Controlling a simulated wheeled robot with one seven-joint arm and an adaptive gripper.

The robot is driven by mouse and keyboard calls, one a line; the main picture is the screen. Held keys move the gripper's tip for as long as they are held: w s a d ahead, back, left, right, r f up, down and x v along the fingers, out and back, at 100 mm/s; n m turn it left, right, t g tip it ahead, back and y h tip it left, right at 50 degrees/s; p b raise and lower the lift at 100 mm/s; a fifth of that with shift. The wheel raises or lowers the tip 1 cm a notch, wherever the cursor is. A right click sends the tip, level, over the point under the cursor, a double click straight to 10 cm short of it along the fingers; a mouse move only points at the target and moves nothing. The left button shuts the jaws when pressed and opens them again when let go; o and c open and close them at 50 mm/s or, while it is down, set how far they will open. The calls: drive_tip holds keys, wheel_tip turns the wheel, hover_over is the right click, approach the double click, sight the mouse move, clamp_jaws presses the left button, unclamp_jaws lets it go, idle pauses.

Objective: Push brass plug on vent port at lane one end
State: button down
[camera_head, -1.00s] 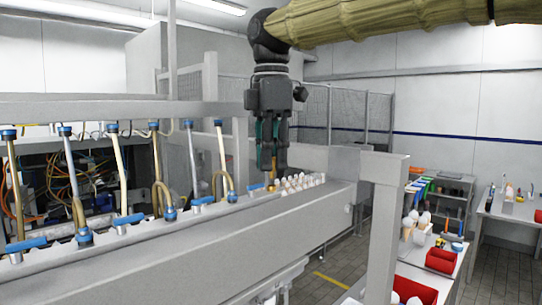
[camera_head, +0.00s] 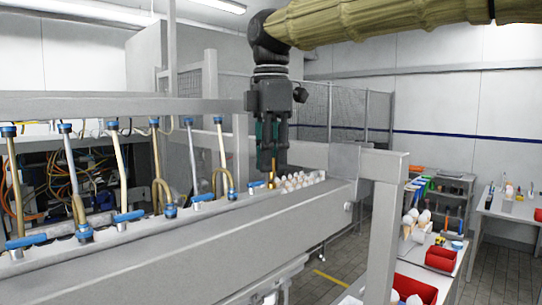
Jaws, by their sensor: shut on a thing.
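My gripper (camera_head: 272,170) points straight down over the far end of the long grey beam (camera_head: 190,245). Its dark fingers are shut on the brass plug (camera_head: 271,181), a small gold-coloured upright piece showing below and between the fingertips. The plug's lower end is at the beam's top, just left of a group of white rounded pieces. The vent port cannot be made out under the plug, so I cannot tell whether the plug is seated on it or just above it.
White rounded pieces (camera_head: 299,181) stand close to the right of my gripper. Blue-handled valves (camera_head: 170,210) and upright hoses (camera_head: 118,165) line the beam to the left. A grey post (camera_head: 384,230) stands at front right. Red bins (camera_head: 440,258) sit on a table beyond.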

drive_tip(key=shift+f, duration=0.8)
idle(0.9)
drive_tip(key=c, duration=1.4)
unclamp_jaws()
drive_tip(key=shift+o, duration=0.2)
drive_tip(key=shift+o, duration=1.3)
drive_tip(key=shift+r, duration=0.1)
drive_tip(key=shift+r, duration=2.4)
